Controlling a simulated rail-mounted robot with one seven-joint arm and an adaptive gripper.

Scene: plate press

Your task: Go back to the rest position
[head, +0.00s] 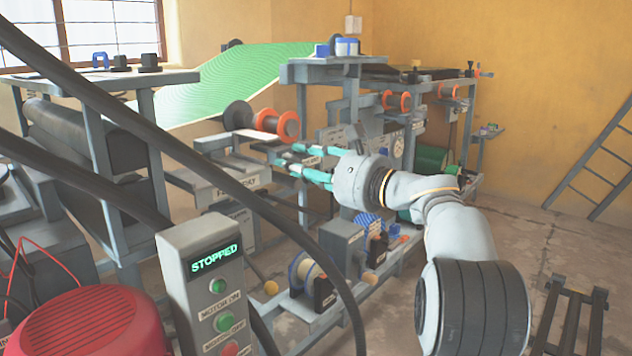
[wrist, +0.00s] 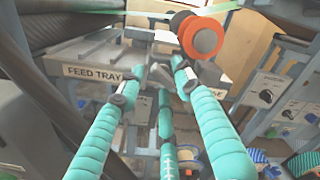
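My gripper (head: 282,156) has teal fingers and reaches left from the grey arm, in front of the press. In the wrist view its fingers (wrist: 160,80) stand apart with nothing held between them. The fingers point toward the feed tray (wrist: 93,73), whose label shows behind them. I cannot tell the exact gap to the tray. The arm is stretched out and bent at the elbow. No rest position is marked in either view.
A control box (head: 212,265) reads STOPPED, with green buttons and a red one. Black cables cross the front left, near a red motor cover (head: 85,325). An orange-flanged spool (head: 288,125) stands beyond my gripper.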

